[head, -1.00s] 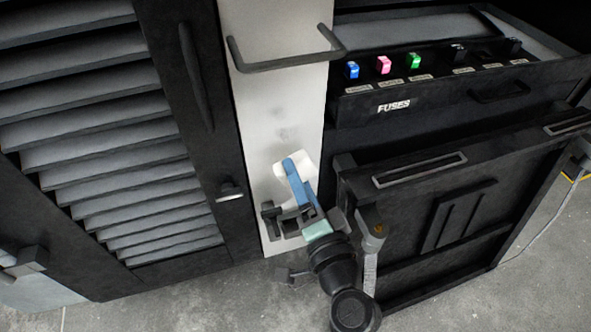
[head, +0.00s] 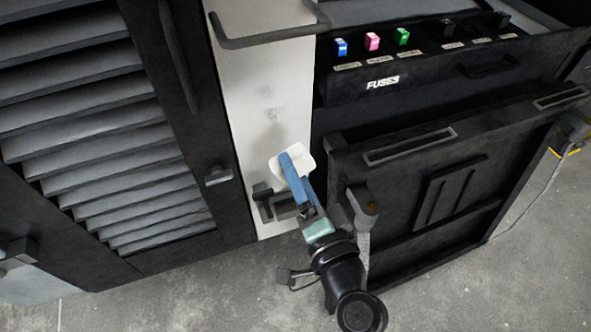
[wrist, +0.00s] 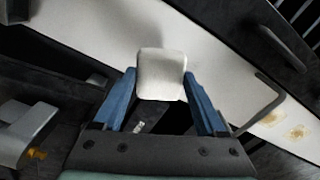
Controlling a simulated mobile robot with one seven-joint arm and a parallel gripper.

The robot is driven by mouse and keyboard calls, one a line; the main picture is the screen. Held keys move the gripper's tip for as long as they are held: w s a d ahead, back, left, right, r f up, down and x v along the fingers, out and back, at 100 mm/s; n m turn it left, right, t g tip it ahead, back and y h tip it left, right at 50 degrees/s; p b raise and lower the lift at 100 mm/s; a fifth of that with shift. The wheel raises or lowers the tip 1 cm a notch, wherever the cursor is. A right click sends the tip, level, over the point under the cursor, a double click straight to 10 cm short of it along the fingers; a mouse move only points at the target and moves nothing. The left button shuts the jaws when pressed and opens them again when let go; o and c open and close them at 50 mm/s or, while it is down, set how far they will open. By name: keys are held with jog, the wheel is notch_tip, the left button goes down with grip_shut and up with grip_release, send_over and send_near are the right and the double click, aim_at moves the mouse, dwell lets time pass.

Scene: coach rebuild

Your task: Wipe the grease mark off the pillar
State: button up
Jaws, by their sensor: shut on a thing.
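My gripper (head: 297,165) has blue fingers and is shut on a white pad (wrist: 161,74), which shows between the fingertips in the wrist view. In the head view the pad (head: 306,161) is in front of the lower part of the white pillar (head: 245,120). I cannot tell whether the pad touches the pillar. Yellow-brown grease spots (wrist: 297,132) show on the white surface at the right of the wrist view, beyond a dark bar, well apart from the pad. In the head view only faint grey smudges (head: 271,115) show on the pillar.
A dark bar handle (head: 270,40) stands out across the upper pillar. A louvred dark door (head: 95,120) is to the left. A fuse drawer (head: 430,85) with coloured fuses and a dark panel (head: 420,205) are to the right. Grey floor (head: 200,290) is open in front.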

jog(key=shift+w, duration=0.15)
jog(key=x, duration=0.6)
jog(key=shift+w+a, duration=0.15)
jog(key=shift+w, duration=0.2)
jog(key=shift+x, duration=1.05)
dwell(0.8)
jog(key=shift+r, duration=0.1)
jog(key=shift+s+r+p, duration=0.15)
jog(key=shift+r+p, duration=1.15)
jog(key=shift+r, duration=0.3)
jog(key=shift+r+p, duration=2.75)
jog(key=shift+r, duration=0.65)
notch_tip(320, 180, down, 10)
jog(key=b, duration=1)
jog(key=shift+f+b, duration=0.25)
jog(key=shift+b, duration=0.05)
jog(key=shift+r, duration=0.1)
